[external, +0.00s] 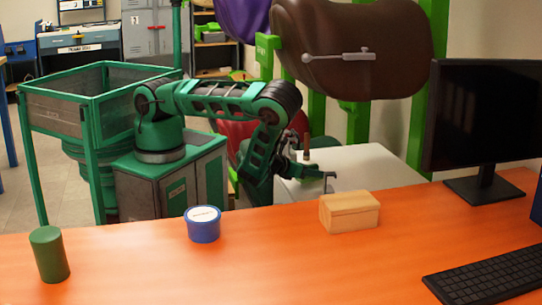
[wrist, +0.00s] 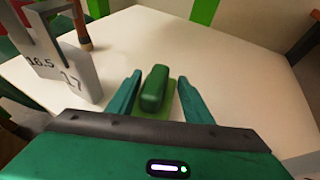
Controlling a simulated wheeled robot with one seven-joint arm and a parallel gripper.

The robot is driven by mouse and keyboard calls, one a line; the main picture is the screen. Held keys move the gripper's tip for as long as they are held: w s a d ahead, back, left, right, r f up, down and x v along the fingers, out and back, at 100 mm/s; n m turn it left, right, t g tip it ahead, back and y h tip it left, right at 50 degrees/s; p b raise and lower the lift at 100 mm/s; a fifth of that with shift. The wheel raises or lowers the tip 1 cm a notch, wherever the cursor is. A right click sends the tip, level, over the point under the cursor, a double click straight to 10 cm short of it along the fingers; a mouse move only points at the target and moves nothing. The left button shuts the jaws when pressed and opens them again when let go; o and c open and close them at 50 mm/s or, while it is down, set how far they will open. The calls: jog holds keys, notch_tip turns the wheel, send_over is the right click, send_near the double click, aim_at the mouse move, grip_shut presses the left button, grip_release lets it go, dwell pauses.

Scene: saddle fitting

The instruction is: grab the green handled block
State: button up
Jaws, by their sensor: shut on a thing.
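The green handled block (wrist: 156,88) is in the middle of the wrist view, with a dark green rounded handle on a lighter green base. My gripper (wrist: 160,98) has one teal finger on each side of it and is shut on it. The block is over the white tabletop (wrist: 235,65); I cannot tell whether it touches the surface. In the external view my gripper (external: 318,181) is low at the white table (external: 365,165), and I cannot make out the block there.
A grey gauge marked 16.5 and 17 (wrist: 75,80) stands left of my gripper, with a brown wooden handle (wrist: 82,28) behind it. On the orange counter (external: 270,265) are a wooden box (external: 349,212), a blue tin (external: 203,228) and a green cylinder (external: 49,256). Brown saddle (external: 400,50) hangs behind.

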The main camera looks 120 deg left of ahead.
aim_at(312, 165)
notch_tip(312, 165, up, 8)
dwell(0.4)
